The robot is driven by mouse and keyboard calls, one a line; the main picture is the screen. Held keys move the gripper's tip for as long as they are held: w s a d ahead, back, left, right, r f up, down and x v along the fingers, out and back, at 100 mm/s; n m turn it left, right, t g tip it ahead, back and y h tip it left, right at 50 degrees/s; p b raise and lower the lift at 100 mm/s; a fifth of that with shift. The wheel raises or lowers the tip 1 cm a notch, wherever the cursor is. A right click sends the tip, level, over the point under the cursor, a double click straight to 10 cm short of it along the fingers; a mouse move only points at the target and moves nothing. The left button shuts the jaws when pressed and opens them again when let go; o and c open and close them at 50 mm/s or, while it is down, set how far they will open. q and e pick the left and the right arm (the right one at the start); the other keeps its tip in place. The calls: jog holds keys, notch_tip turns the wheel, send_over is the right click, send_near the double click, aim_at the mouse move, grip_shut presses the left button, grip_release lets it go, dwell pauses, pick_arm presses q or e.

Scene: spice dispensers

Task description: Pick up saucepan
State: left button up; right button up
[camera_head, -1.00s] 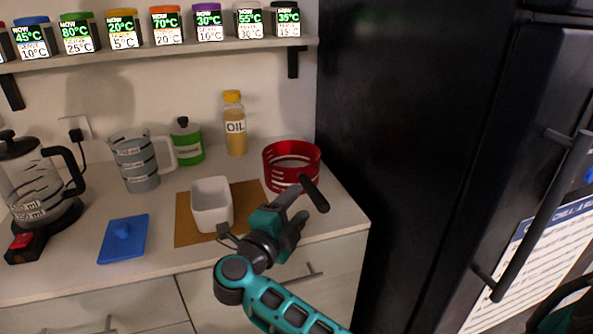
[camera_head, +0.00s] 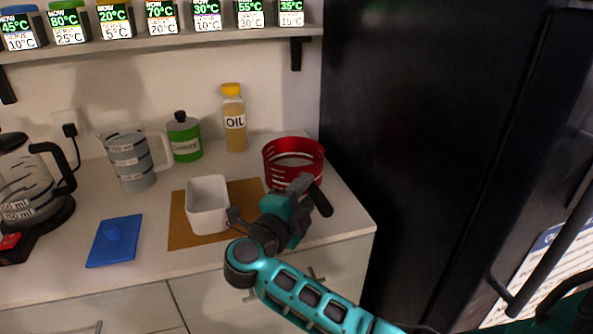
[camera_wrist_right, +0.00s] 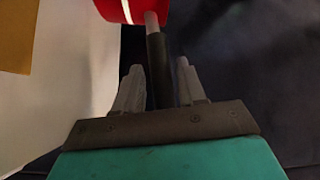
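The red saucepan (camera_head: 280,163) stands upright at the right end of the counter, with its dark handle (camera_head: 320,200) pointing toward the front edge. My right gripper (camera_head: 301,192) is at the handle, just in front of the pan. In the right wrist view the pan's red wall (camera_wrist_right: 115,8) shows at the top. The handle (camera_wrist_right: 158,72) runs down between the two fingers of the open right gripper (camera_wrist_right: 157,80), with a visible gap on each side. My left gripper is not in view.
A white square container (camera_head: 207,208) stands on a brown mat (camera_head: 180,238) left of my gripper. An oil bottle (camera_head: 234,125), a green canister (camera_head: 184,140) and a measuring jug (camera_head: 130,160) stand behind. A black fridge (camera_head: 420,130) stands close on the right.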

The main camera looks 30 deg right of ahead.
grip_shut()
dwell(0.3)
jog(key=shift+r, duration=0.15)
